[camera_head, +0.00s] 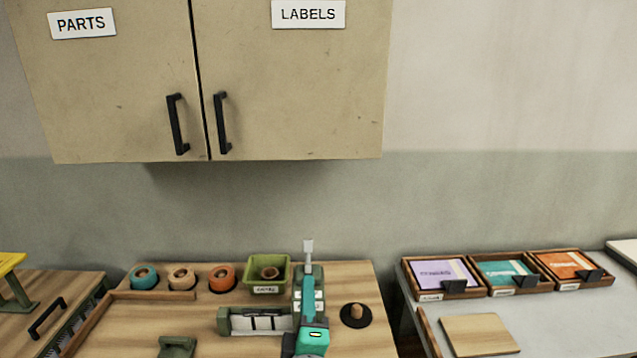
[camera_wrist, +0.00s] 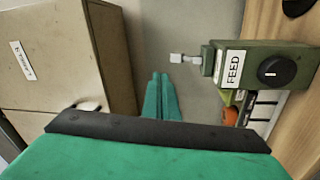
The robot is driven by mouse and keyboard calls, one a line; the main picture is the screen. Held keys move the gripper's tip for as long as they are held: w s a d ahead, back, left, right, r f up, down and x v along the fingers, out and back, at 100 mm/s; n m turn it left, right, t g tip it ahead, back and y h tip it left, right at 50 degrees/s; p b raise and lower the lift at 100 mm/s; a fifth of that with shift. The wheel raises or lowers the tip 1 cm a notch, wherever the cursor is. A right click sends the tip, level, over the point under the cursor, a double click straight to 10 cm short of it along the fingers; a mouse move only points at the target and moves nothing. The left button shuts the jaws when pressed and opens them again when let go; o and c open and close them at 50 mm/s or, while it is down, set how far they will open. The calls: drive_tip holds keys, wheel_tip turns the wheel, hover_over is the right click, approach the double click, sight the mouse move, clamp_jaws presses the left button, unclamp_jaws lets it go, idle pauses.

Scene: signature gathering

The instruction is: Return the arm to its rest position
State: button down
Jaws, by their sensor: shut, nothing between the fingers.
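My gripper (camera_wrist: 160,76) shows in the wrist view with its two teal fingers side by side, shut and empty. The fingers point toward the grey wall, and nothing touches their tips in that view. A green machine with a FEED label (camera_wrist: 233,68) and a black knob stands to the right of the fingers, with a pale-tipped lever at its near side. In the head view a teal part of my arm (camera_head: 312,338) stands over the bench, in front of the green machine, and hides part of it. My fingertips are hard to make out there.
A wooden bench (camera_head: 130,328) holds coloured rolls, a green bin (camera_head: 284,270) and a black disc with a wooden knob (camera_head: 356,314). A wall cabinet (camera_head: 290,90) hangs above. A grey table (camera_head: 410,322) to the right bears trays of cards and a wooden board (camera_head: 480,335).

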drive_tip(key=s+f+m+g, duration=0.1)
drive_tip(key=s+f+m, duration=0.4)
drive_tip(key=s+f, duration=0.45)
drive_tip(key=s+f+m+g, duration=0.1)
drive_tip(key=s+f+m, duration=0.3)
drive_tip(key=s+f, duration=0.55)
drive_tip(key=s+d+f+m+g, duration=0.1)
drive_tip(key=s+f+m, duration=0.2)
drive_tip(key=s, duration=0.8)
drive_tip(key=s+d+f+m+g, duration=0.1)
drive_tip(key=s+f+m, duration=0.3)
drive_tip(key=s, duration=0.6)
drive_tip(key=shift+s+d+f+h, duration=0.3)
drive_tip(key=shift+s+d+f, duration=0.1)
drive_tip(key=shift+f, duration=0.35)
